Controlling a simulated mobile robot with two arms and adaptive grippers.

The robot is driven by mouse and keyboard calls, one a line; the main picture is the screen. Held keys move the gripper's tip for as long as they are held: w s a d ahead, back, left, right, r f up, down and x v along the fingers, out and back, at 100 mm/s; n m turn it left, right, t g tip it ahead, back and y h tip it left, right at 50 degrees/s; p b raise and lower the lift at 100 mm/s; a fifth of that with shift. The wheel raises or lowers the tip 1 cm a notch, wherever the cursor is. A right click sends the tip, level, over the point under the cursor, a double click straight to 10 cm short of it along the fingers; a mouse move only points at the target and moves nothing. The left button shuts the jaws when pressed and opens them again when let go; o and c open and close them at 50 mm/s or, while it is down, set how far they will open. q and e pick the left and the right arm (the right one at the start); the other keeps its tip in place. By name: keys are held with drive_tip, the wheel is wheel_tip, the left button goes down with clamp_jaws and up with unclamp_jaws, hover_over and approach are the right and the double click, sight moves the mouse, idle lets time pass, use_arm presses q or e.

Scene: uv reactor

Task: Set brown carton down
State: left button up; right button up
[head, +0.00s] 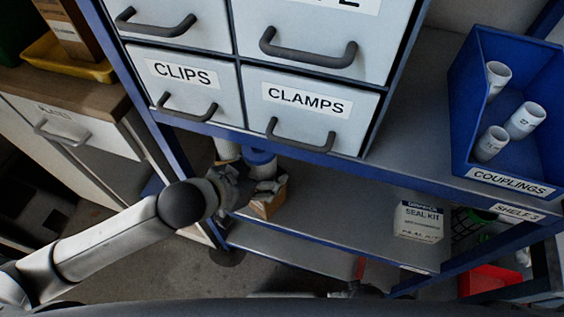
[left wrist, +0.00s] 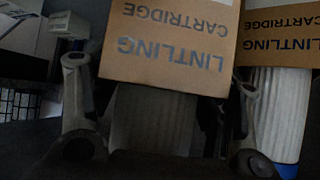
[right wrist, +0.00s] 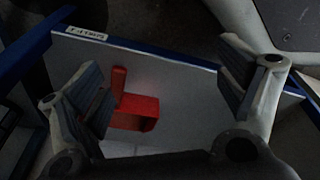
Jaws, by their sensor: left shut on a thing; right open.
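The brown carton (head: 268,205) shows in the head view just past my left gripper (head: 243,190), low over the grey shelf below the drawers. In the left wrist view the carton (left wrist: 170,45) is between the fingers of my left gripper (left wrist: 160,110), its "LINTLING CARTRIDGE" print upside down. My left gripper is shut on it. Its underside is hidden, so I cannot tell whether it touches the shelf. My right gripper (right wrist: 165,95) is open and empty in the right wrist view, above a surface with a red object.
A second brown carton (left wrist: 280,35) and a ribbed white cartridge (left wrist: 278,115) are close beside the held carton. A blue-capped cylinder (head: 260,160) stands behind my gripper. A seal kit box (head: 419,221) is farther right, with bare shelf (head: 335,205) between. Drawers (head: 305,105) overhang.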

use_arm(q)
drive_tip(key=r+b+x, duration=0.1)
drive_tip(key=x, duration=0.6)
drive_tip(key=shift+w+d, duration=0.35)
drive_tip(key=shift+w, duration=0.1)
use_arm(e)
drive_tip(key=shift+w+a+r, duration=0.1)
drive_tip(key=shift+w+r, duration=0.7)
drive_tip(key=shift+r, duration=0.2)
drive_tip(key=shift+w+a+r, duration=0.1)
drive_tip(key=shift+w+r, duration=0.65)
drive_tip(key=shift+r, duration=0.2)
use_arm(q)
drive_tip(key=shift+f, duration=0.1)
drive_tip(key=shift+f, duration=0.15)
drive_tip(key=o, duration=1.3)
drive_tip(key=shift+c, duration=0.2)
